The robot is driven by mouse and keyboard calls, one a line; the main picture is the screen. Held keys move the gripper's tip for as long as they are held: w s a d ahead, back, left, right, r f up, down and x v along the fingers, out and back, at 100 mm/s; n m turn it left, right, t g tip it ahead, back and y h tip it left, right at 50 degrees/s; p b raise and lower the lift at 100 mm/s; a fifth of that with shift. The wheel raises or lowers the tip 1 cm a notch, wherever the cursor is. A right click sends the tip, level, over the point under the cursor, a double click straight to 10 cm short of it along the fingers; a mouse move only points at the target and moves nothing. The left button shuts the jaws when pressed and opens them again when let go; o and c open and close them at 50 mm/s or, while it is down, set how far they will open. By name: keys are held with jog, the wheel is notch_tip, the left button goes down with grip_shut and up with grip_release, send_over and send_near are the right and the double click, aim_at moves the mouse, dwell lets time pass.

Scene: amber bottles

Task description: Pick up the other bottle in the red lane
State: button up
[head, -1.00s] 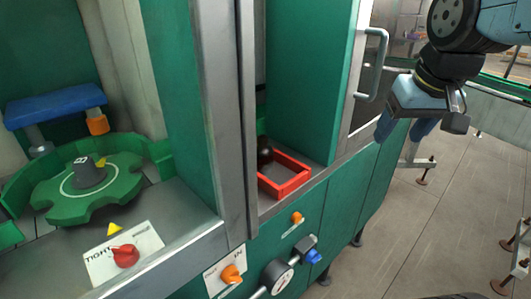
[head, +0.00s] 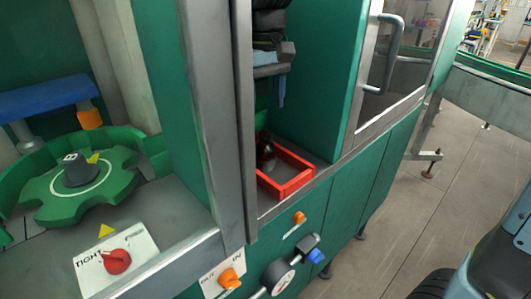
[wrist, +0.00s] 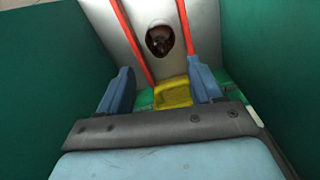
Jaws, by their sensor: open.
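A dark amber bottle (head: 264,146) stands in the red lane (head: 291,187), partly hidden by the metal post in the head view. In the wrist view the bottle (wrist: 159,40) is seen from above, between two red rails (wrist: 137,42), on a pale floor. My gripper (head: 280,100) is inside the green bay, above the lane and apart from the bottle. In the wrist view my gripper (wrist: 161,84) is open and empty, and the bottle appears beyond its fingertips. Part of my gripper is hidden behind the post in the head view.
Green walls (wrist: 268,60) stand close on both sides of my gripper. A yellow piece (wrist: 173,92) on a green part shows between the fingers. A metal post (head: 243,120) stands left of the lane. A green star wheel (head: 80,185) lies farther left.

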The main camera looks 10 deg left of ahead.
aim_at(265, 132)
notch_tip(265, 132, down, 8)
jog(key=shift+d+r, duration=0.1)
jog(key=shift+r, duration=0.05)
jog(key=shift+f, duration=2.65)
jog(key=c, duration=0.7)
